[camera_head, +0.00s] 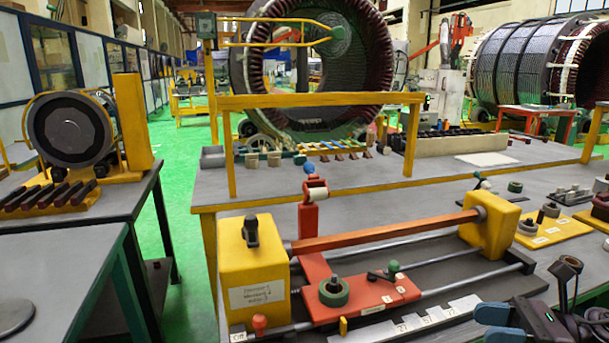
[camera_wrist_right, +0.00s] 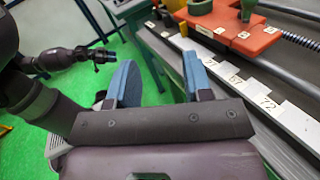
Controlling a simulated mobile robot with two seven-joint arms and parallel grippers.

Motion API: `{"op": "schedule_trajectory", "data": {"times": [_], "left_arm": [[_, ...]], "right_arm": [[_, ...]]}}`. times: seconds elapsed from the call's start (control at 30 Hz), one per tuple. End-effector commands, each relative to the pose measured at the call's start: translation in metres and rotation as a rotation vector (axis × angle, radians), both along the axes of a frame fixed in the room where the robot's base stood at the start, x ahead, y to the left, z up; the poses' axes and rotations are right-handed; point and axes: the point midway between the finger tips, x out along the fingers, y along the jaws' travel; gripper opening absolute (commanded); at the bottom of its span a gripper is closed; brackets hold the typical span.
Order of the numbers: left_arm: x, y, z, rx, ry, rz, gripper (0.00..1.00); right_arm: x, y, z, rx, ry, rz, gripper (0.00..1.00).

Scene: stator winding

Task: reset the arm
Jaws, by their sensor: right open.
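My right gripper (camera_head: 500,325) is at the bottom right corner of the head view, beside the right front of the winding fixture. Its blue fingers stand apart with nothing between them, and the right wrist view also shows this gripper (camera_wrist_right: 160,75) empty. The fixture has two yellow end blocks (camera_head: 252,265), an orange bar (camera_head: 385,232) and a red carriage (camera_head: 352,290) on rails. The carriage bears a green-topped knob (camera_head: 334,291) and a small lever (camera_head: 383,276). My left gripper does not show in the head view. A dark jointed piece at the left of the wrist view is unclear.
A numbered white scale strip (camera_head: 410,322) runs along the fixture's front; it also shows in the wrist view (camera_wrist_right: 235,80). A yellow frame (camera_head: 320,101) stands behind the fixture. A yellow block with grey parts (camera_head: 550,232) lies at the right. Green floor (camera_head: 170,240) is open at the left.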

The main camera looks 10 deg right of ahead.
Motion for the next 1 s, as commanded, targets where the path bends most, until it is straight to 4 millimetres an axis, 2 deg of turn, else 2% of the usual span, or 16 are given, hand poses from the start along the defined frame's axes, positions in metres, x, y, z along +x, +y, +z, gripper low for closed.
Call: {"op": "schedule_trajectory", "data": {"times": [0.17, 0.3, 0.37, 0.47, 0.57, 0.67, 0.73, 0.8, 0.87, 0.9, 1.0], "left_arm": [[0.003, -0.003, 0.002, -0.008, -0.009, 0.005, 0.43], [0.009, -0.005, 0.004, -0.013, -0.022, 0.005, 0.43], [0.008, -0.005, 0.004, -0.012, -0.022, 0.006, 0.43], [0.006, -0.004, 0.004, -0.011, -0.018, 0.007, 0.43], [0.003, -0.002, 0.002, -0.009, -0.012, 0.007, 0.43], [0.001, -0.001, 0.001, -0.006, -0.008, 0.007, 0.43], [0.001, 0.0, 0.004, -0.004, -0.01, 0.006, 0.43], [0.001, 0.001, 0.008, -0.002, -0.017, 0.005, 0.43], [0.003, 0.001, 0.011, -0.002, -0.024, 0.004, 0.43], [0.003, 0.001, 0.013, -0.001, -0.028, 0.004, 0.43], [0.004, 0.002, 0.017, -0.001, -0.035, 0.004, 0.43]], "right_arm": [[0.024, -0.012, 0.014, 0.195, 0.195, -0.152, 0.46], [0.043, -0.021, 0.021, 0.43, 0.382, -0.268, 0.46], [0.05, -0.026, 0.02, 0.563, 0.481, -0.32, 0.46], [0.057, -0.034, 0.006, 0.818, 0.671, -0.404, 0.46], [0.058, -0.043, -0.021, 1.092, 0.873, -0.484, 0.46], [0.049, -0.047, -0.059, 1.38, 1.08, -0.564, 0.46], [0.036, -0.046, -0.093, 1.592, 1.23, -0.625, 0.46], [0.017, -0.039, -0.131, 1.811, 1.379, -0.69, 0.46], [-0.002, -0.029, -0.16, 1.973, 1.489, -0.741, 0.46], [-0.016, -0.02, -0.179, 2.074, 1.556, -0.774, 0.46], [-0.054, 0.007, -0.218, 2.282, 1.698, -0.854, 0.46]]}}
